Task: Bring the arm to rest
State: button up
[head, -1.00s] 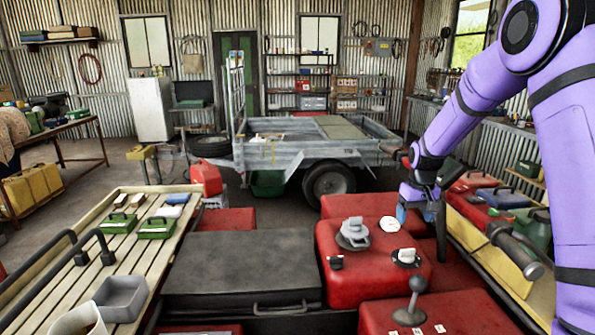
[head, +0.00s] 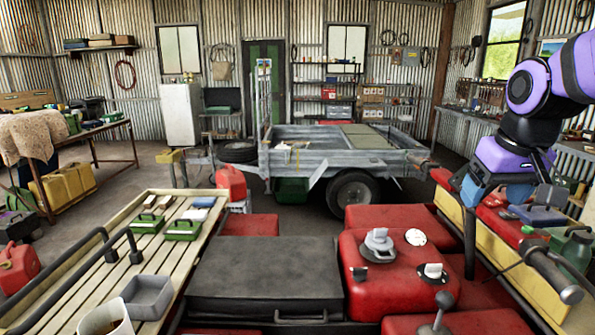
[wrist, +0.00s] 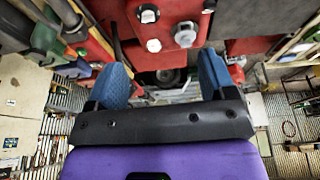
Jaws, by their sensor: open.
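My purple arm (head: 550,95) is folded up at the right side of the head view. My gripper (wrist: 162,75) shows in the wrist view with its two blue fingers wide apart and nothing between them. In the head view part of it shows at the right, above the red rear of the quad, and its fingertips are partly hidden. I see nothing held.
The red quad body (head: 375,285) with its handlebar (head: 548,275) is close in front. A slatted wooden rack (head: 190,255) with green boxes (head: 183,230) and a grey bin (head: 149,296) lies left.

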jog(key=s+a+t, duration=0.1)
jog(key=s+a, duration=0.1)
jog(key=s, duration=1.2)
jog(key=shift+s+r+t, duration=0.3)
jog(key=shift+s+t, duration=0.05)
jog(key=shift+t, duration=0.05)
